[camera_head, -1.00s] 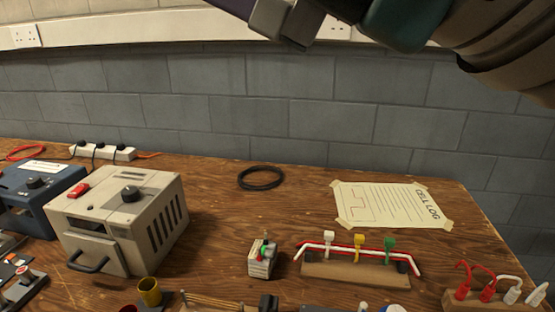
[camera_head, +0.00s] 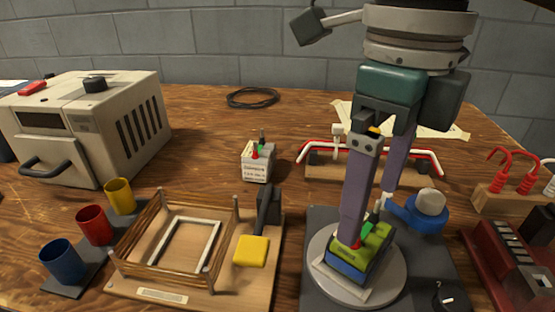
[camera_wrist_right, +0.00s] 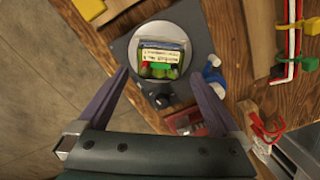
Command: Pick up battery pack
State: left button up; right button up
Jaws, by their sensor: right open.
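A green, yellow and blue battery pack (camera_head: 360,254) sits on a round grey plate (camera_head: 388,293). It also shows in the right wrist view (camera_wrist_right: 162,60), with a pale label and red and green parts on top. My right gripper (camera_head: 372,212) points down over the plate with its purple fingers apart. In the head view one finger passes in front of the pack. In the right wrist view the open fingers (camera_wrist_right: 158,76) lie either side of the pack, with gaps visible. I cannot tell the exact height. My left gripper is out of view.
A whitish block with terminals (camera_head: 257,163) stands behind. A wooden-railed tray (camera_head: 180,285) with a yellow pad (camera_head: 251,251) lies left of the plate. Cups, a beige machine (camera_head: 90,120), a blue part with a white knob (camera_head: 430,203) and a red rack (camera_head: 515,270) stand around.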

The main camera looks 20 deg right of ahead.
aim_at(364, 232)
notch_tip(364, 232, down, 6)
jog(key=shift+b, duration=0.5)
jog(key=c, duration=1.5)
jog(key=shift+r, duration=0.1)
jog(key=shift+c, duration=0.4)
jog(key=shift+r, duration=0.1)
